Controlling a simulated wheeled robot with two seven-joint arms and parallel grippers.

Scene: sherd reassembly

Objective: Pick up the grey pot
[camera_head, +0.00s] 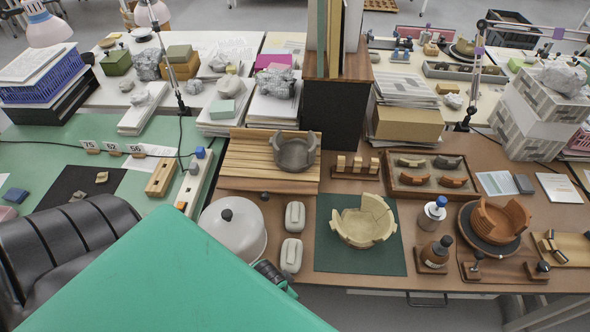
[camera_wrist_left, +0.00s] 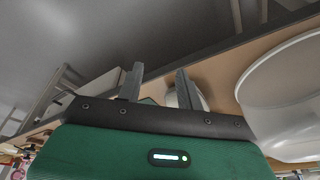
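The grey pot (camera_head: 294,153) is a dark grey bowl with a broken, uneven rim. It stands upright on a slatted wooden board (camera_head: 250,160) at the back middle of the brown table. My left gripper (camera_wrist_left: 160,70) shows in the left wrist view with its two fingers apart and nothing held between them. It is low near the table's front edge, well short of the pot. In the head view, my green left arm covers the bottom middle and hides most of this gripper. My right gripper is in neither view. The pot is not seen in the left wrist view.
A cream broken bowl (camera_head: 364,222) sits on a dark green mat (camera_head: 333,262). A black box (camera_head: 335,115) stands behind the pot.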

